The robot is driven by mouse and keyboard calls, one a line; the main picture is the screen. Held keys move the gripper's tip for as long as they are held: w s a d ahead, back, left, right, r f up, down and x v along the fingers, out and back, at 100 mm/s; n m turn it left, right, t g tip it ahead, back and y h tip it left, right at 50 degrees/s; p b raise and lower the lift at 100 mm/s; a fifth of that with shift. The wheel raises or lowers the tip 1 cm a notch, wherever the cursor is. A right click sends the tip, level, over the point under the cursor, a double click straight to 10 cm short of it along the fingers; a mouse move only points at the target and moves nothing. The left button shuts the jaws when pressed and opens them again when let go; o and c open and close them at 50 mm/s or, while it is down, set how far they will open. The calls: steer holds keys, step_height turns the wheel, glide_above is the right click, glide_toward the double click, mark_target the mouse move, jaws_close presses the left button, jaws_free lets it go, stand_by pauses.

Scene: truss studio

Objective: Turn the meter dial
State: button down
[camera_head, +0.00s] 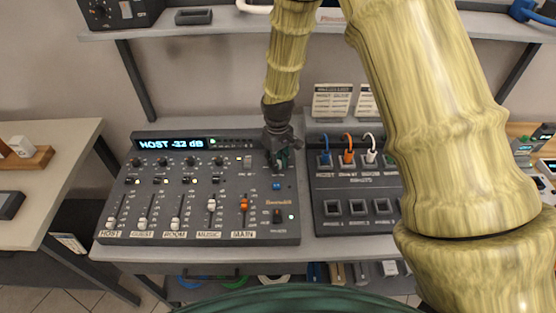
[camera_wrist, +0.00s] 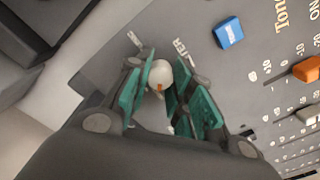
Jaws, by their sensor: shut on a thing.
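The meter dial (camera_wrist: 159,74) is a small white knob with an orange mark, on the dark grey mixing console (camera_head: 150,230). My gripper (camera_wrist: 160,92) has its green pads on both sides of the dial and is shut on it. In the head view my gripper (camera_head: 279,163) reaches down to the console's upper right, and it hides the dial there. The console's display (camera_head: 172,144) reads "HOST -32 dB". Lettering beside the dial in the wrist view is partly covered.
A blue button (camera_head: 277,186) and an orange fader (camera_head: 244,205) lie near my gripper. To the right is a patch box (camera_head: 335,188) with blue, orange and white cables. A shelf (camera_head: 200,28) runs above. White-capped faders stand at the console's front.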

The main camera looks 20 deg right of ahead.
steer(key=shift+f+m, duration=0.1)
steer(key=shift+m, duration=0.2)
steer(key=c, duration=1.2)
jaws_free()
steer(key=shift+r, duration=0.2)
step_height(320, 180, up, 12)
steer(key=shift+f, duration=0.15)
